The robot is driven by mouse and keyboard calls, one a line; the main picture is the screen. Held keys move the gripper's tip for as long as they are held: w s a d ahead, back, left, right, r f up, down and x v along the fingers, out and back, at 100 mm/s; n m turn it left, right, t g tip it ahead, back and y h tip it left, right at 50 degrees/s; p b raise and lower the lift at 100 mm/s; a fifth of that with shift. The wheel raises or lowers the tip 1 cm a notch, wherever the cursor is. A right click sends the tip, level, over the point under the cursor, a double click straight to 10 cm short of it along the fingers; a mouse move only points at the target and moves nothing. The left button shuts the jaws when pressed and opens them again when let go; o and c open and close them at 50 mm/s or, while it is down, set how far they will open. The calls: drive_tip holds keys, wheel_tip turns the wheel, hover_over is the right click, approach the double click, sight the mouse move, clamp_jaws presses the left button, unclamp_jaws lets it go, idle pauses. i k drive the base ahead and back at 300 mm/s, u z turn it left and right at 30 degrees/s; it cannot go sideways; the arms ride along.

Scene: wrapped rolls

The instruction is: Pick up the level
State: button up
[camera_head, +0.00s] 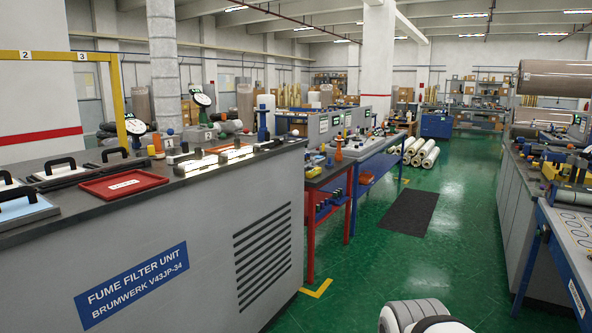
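I cannot make out for sure which item is the level; many small tools lie on the benches and they are too small to tell apart. A white and grey rounded part of my own arm shows at the bottom edge, right of the middle. My gripper itself is not in view, so its fingers do not show.
A grey fume filter unit (190,262) fills the left, with a red tray (123,184) and black-handled plates on top. A red-legged cart (311,230) and blue-legged tables stand beyond it. Another bench (510,215) lines the right. The green aisle (375,262) has a dark mat (408,212).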

sight(310, 174)
drive_tip(key=u, duration=0.1)
drive_tip(key=i, duration=2.6)
drive_tip(key=u, duration=0.1)
drive_tip(key=k, duration=0.4)
drive_tip(key=z, duration=1.05)
drive_tip(key=i, duration=1.55)
drive_tip(key=z, duration=0.2)
drive_tip(key=i, duration=1.5)
drive_tip(key=u, duration=1.25)
drive_tip(key=i, duration=0.9)
drive_tip(key=u, duration=0.45)
drive_tip(key=k, duration=0.45)
